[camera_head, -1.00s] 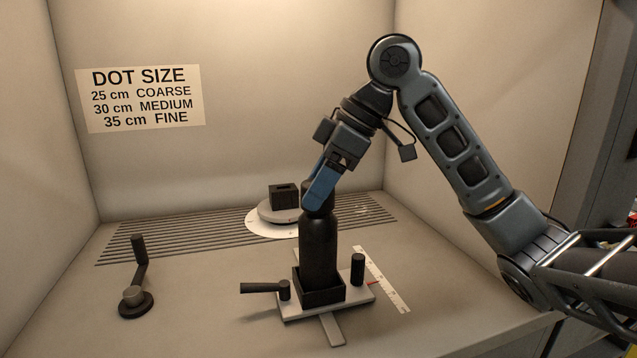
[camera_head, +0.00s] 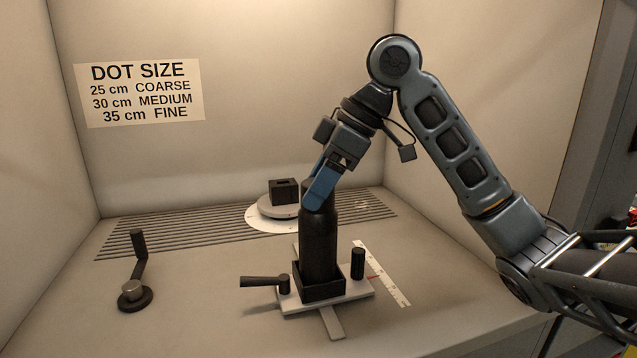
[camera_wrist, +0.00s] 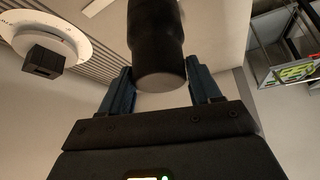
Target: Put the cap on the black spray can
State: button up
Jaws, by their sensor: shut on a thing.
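The black spray can (camera_head: 319,243) stands upright in a dark square holder in the head view. My gripper (camera_head: 318,197), with blue fingers, is over the can's top and shut on a dark cap (camera_head: 307,187). The fingers hide much of the cap and the can's neck. No gap shows between cap and can, but dark on dark I cannot tell whether it is seated. In the wrist view the can (camera_wrist: 153,20) runs up from between the two fingers (camera_wrist: 160,92), with the narrower dark cap (camera_wrist: 160,62) at the near end.
The square holder (camera_head: 320,291) sits on a pale sliding base with a lever (camera_head: 262,282) and an upright knob (camera_head: 357,263). A ruler strip (camera_head: 385,276) lies to its right. A black block (camera_head: 284,190) on a round turntable stands behind. A crank (camera_head: 136,275) stands left.

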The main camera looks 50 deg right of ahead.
jog(key=shift+f, duration=0.1)
jog(key=o, duration=1.2)
jog(key=shift+r, duration=0.2)
jog(key=shift+p+v, duration=1.9)
jog(key=shift+v, duration=0.45)
jog(key=shift+s, duration=0.1)
jog(key=p+v, duration=0.6)
jog(key=v, duration=0.1)
jog(key=shift+r+p, duration=0.3)
jog(key=shift+r, duration=0.05)
